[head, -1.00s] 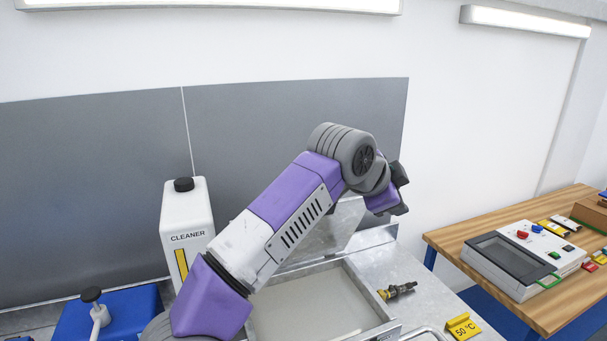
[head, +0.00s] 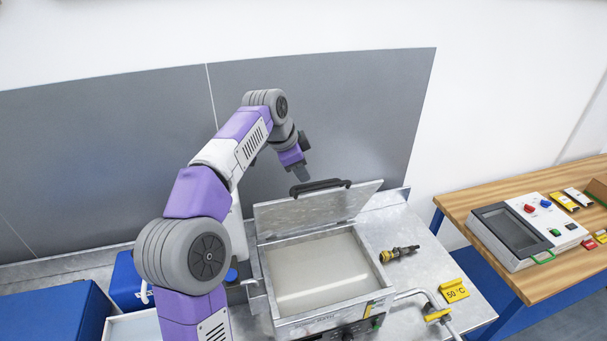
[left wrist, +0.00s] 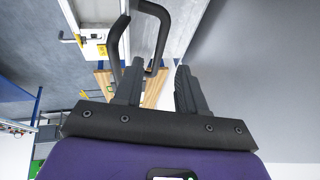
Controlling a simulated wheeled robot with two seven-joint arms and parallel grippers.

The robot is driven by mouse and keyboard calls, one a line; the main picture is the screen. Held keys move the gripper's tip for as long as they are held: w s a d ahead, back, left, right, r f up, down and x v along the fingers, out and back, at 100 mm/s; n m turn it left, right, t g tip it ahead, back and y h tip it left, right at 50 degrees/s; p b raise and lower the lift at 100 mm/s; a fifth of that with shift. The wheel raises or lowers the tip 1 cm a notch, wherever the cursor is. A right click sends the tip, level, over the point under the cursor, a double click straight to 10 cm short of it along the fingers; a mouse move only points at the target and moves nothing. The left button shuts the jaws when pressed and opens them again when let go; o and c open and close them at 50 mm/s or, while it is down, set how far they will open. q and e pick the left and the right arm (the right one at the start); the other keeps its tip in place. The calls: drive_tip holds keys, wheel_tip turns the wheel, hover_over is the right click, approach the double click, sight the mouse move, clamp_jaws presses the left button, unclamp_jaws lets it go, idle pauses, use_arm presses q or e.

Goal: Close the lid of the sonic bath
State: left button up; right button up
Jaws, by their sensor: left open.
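The sonic bath (head: 372,297) is a metal tank with pale liquid in it, in the lower middle of the head view. Its metal lid (head: 335,207) stands open, tilted up at the back of the tank. A black handle (head: 322,186) runs along the lid's top edge. My left gripper (head: 301,174) is just above and behind the left end of this handle, fingers pointing down. In the left wrist view the gripper (left wrist: 157,78) is open and empty, and the handle (left wrist: 114,45) shows just beyond its fingertips. I cannot tell whether they touch.
A brass injector (head: 399,253) and a yellow 50 °C sign (head: 453,291) are right of the bath. A bent metal pipe (head: 420,294) is at its front right. A wooden table (head: 470,205) with a control box (head: 520,228) stands further right. Blue containers (head: 50,312) are at left.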

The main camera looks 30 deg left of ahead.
sight(310, 184)
use_arm(q)
drive_tip(key=x, duration=0.6)
drive_tip(key=shift+w+f, duration=0.1)
drive_tip(key=shift+f, duration=0.1)
clamp_jaws()
